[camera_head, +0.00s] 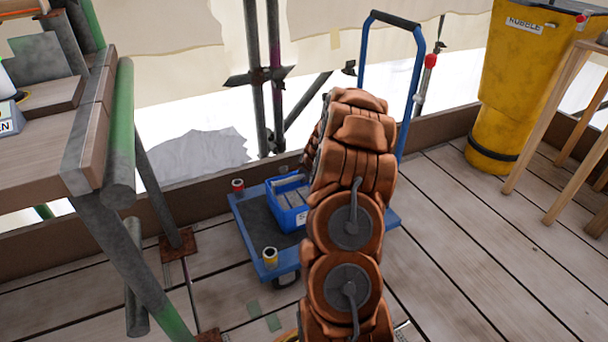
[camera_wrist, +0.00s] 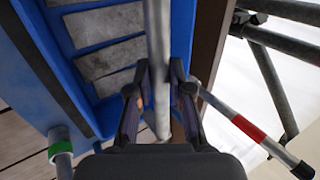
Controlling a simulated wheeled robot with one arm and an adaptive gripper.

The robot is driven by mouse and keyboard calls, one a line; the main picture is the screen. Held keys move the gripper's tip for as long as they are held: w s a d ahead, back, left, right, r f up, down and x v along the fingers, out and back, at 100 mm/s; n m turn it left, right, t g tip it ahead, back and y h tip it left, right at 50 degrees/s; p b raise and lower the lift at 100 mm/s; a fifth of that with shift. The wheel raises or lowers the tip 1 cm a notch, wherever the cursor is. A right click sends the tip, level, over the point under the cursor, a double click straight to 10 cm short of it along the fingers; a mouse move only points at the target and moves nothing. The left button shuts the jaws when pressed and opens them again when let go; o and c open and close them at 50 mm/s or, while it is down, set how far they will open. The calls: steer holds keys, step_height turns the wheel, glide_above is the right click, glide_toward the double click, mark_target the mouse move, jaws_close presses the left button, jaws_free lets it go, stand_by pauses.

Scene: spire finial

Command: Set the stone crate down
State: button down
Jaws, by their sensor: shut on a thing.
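The stone crate (camera_head: 288,218) is a blue open box holding several grey slabs, with a partly hidden white label. In the head view it is at the blue trolley's deck (camera_head: 252,212), partly behind my copper arm. I cannot tell whether its base touches the deck. In the wrist view the crate (camera_wrist: 83,62) lies below my gripper (camera_wrist: 159,80), with its slabs in rows. The two fingers are closed on a grey bar (camera_wrist: 157,40) that runs across the crate, seemingly its handle. My gripper is hidden behind the arm in the head view.
A workbench (camera_head: 45,140) is at left, a yellow rubble chute (camera_head: 515,75) at right. Scaffold poles (camera_head: 265,75) stand behind.

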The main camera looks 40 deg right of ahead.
steer(key=c, duration=1)
jaws_free()
steer(key=v, duration=1.2)
steer(key=shift+s, duration=0.15)
